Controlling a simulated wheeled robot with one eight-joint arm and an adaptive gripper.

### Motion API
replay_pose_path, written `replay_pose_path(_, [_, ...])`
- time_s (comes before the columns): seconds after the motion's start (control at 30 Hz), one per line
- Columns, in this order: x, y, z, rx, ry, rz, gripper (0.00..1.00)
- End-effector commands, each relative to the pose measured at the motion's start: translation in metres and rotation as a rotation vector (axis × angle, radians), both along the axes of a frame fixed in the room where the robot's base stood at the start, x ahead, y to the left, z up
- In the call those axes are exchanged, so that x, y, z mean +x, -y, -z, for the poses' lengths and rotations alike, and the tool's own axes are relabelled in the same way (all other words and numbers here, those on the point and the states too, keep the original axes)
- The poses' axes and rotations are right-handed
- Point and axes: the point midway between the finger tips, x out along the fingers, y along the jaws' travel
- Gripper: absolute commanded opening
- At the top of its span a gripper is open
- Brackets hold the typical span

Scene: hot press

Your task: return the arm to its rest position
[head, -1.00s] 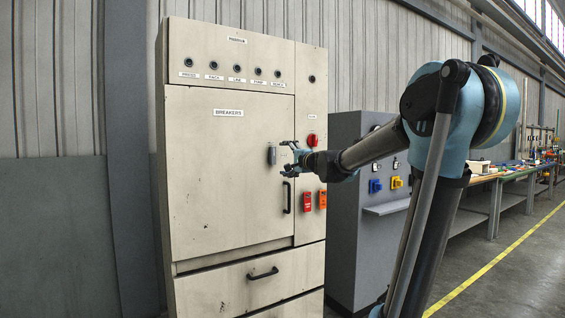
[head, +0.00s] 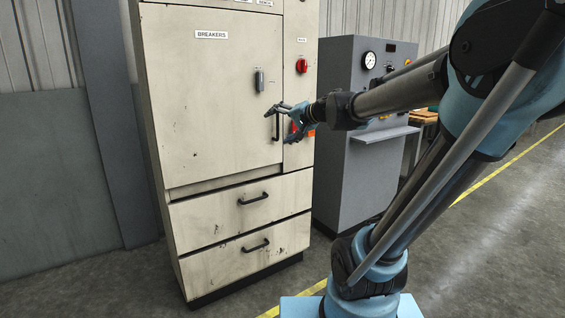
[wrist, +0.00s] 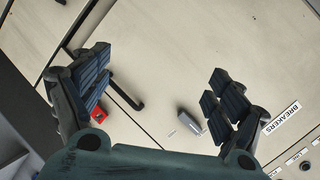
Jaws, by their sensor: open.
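My arm reaches in from the right in the head view. My gripper (head: 281,121) is open and empty in front of the cabinet (head: 215,100), near the black handle (head: 276,125) of its breakers door. In the wrist view my gripper (wrist: 155,100) shows its two dark ribbed fingers wide apart, with the door surface beyond them. The grey latch (head: 259,81) on the door is above the gripper in the head view. It also shows in the wrist view (wrist: 188,122) between the fingers, close to the right one. Whether the gripper touches the handle I cannot tell.
The breakers door looks shut. Two drawers with black handles (head: 253,199) are below it. A red knob (head: 301,66) is on the narrow right panel. A grey console (head: 350,150) with a gauge and a ledge stands to the right. The floor (head: 470,240) in front is open.

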Motion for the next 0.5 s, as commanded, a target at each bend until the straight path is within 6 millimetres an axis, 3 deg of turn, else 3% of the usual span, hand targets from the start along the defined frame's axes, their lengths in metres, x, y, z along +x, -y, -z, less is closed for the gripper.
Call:
replay_pose_path(0.03, [-0.022,0.009,0.023,-0.075,-0.017,-0.026,0.88])
replay_pose_path(0.2, [-0.086,0.044,0.099,-0.328,-0.099,-0.106,0.88])
replay_pose_path(0.5, [-0.195,0.13,0.216,-0.736,-0.311,-0.185,0.88])
